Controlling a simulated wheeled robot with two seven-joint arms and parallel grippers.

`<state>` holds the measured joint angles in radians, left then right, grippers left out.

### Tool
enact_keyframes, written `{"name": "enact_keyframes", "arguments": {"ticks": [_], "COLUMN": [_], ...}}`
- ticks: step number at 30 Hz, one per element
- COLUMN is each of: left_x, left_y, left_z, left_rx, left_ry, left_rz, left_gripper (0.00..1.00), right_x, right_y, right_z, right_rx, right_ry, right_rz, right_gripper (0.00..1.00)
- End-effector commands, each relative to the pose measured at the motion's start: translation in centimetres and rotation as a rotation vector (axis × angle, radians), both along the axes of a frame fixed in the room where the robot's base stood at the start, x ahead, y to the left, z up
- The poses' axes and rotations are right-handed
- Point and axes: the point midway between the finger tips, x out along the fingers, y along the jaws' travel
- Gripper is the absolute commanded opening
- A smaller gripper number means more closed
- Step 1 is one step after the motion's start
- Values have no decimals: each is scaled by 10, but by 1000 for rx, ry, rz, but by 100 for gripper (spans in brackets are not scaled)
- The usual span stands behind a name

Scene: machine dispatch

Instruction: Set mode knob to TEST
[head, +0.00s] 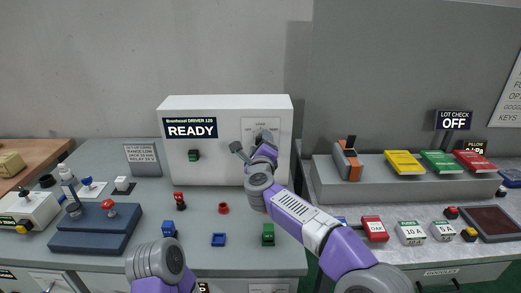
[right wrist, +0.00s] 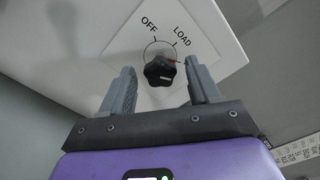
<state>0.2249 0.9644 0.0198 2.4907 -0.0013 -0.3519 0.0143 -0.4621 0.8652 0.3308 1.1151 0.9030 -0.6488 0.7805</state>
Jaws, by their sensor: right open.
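The mode knob (right wrist: 160,73) is black and lobed, on a white plate (right wrist: 205,28) with the words OFF and LOAD printed above it. A small red mark shows at its upper right edge, toward the right finger. My right gripper (right wrist: 160,68) is open, one finger on each side of the knob in the picture, with gaps on both sides.
The machine's screen (head: 191,128) reads READY, with a dark green part (head: 194,155) below it. Small red, blue and green parts stand on the grey bench before it. A grey ledge (head: 420,185) with coloured blocks is at right.

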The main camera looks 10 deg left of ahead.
Motion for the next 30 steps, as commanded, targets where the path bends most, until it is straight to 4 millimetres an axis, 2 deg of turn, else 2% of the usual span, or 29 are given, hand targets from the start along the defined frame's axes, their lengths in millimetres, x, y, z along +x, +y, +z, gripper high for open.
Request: {"name": "enact_keyframes", "arguments": {"ticks": [18,30], "left_x": [0,0], "left_y": [0,0], "left_z": [-7,-7], "left_rx": [0,0], "left_ry": [0,0], "left_rz": [0,0], "left_gripper": [43,43], "right_x": [-66,-72], "right_y": [-13,-14], "right_z": [0,0], "right_rx": [0,0], "right_ry": [-1,0], "right_rz": [1,0], "right_gripper": [61,61]}}
